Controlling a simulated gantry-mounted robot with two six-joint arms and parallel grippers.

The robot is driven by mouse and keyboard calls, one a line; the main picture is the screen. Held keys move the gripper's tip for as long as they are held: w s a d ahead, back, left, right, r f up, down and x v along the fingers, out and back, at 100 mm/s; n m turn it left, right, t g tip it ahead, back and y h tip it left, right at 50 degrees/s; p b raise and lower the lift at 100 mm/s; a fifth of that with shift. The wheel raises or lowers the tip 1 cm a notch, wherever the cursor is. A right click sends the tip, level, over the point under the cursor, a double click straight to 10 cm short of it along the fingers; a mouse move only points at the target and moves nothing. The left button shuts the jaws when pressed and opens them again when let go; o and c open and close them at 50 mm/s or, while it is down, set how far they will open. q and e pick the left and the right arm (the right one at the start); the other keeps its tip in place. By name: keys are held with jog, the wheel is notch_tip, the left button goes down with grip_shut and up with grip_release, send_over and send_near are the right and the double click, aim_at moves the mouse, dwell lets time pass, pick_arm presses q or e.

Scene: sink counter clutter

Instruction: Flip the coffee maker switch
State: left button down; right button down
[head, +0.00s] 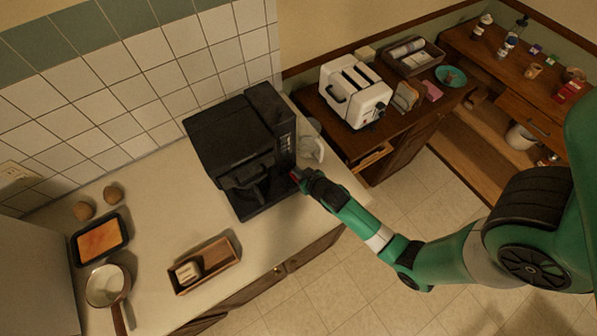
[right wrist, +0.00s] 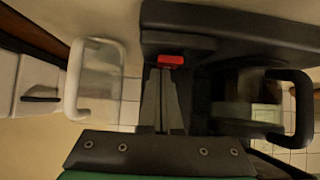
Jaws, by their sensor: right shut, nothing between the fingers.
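The black coffee maker (head: 228,132) stands on the counter against the tiled wall; its dark body also fills much of the right wrist view (right wrist: 235,22). Its small red switch (right wrist: 171,61) is low on the body, right at the tips of my right gripper. My right gripper (right wrist: 164,72) is shut with nothing between its fingers. Its tips look to be at or touching the switch; contact is unclear. In the head view, my right gripper (head: 300,176) is at the coffee maker's front right side. My left gripper is in neither view.
A clear pitcher (head: 312,146) stands just right of the coffee maker and shows in the right wrist view (right wrist: 97,78). A wooden tray (head: 222,268), a saucepan (head: 105,284) and a baking dish (head: 84,256) are on the counter at left. A toaster (head: 350,95) stands beyond.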

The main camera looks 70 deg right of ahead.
jog(key=shift+w+d+r, duration=0.2)
jog(key=shift+w+d, duration=0.2)
jog(key=shift+w, duration=0.1)
jog(key=p+v, duration=0.1)
jog(key=v, duration=1)
jog(key=shift+s+a+r, duration=0.15)
jog(key=shift+r, duration=0.1)
